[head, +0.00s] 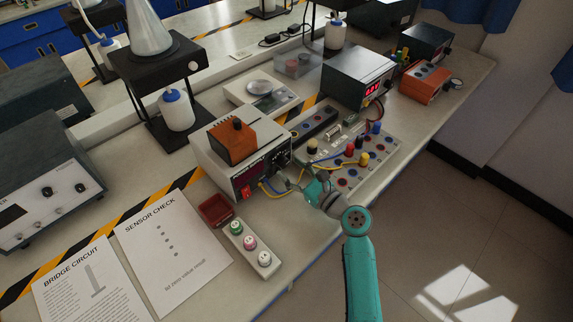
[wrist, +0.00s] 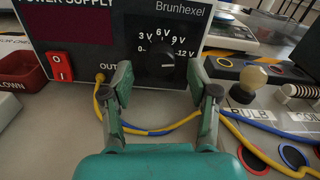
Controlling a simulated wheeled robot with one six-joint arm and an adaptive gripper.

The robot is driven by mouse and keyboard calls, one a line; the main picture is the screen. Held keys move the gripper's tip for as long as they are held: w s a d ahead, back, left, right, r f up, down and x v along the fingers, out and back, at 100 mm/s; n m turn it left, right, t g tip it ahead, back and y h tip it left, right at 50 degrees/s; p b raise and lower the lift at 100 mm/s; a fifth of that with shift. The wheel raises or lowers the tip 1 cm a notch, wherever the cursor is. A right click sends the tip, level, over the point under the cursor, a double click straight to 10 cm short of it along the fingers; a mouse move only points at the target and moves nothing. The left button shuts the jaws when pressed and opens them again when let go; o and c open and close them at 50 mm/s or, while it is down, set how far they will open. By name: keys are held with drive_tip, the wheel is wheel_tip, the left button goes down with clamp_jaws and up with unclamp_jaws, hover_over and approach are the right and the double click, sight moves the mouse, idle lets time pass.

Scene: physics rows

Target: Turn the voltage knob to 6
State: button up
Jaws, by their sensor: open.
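The voltage knob (wrist: 168,58) is a small dark dial on the black front of the power supply (wrist: 90,30). Printed marks 0, 3 V, 6 V, 9 V and 12 V run around it. I cannot clearly tell which mark its pointer faces. In the head view the power supply (head: 213,160) is a pale box with an orange-brown block on top. My gripper (wrist: 161,85) is open, with one finger left of the knob and one right of it, both apart from it. In the head view my gripper (head: 297,184) is in front of the panel.
A red rocker switch (wrist: 60,66) is left of the knob. Yellow and blue cables (wrist: 150,130) run below and between my fingers. A circuit board with a bulb (wrist: 250,78) is at right. A red tray (head: 215,209) and a strip of buttons (head: 249,243) lie at left.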

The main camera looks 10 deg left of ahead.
drive_tip(key=shift+x, duration=1.2)
clamp_jaws()
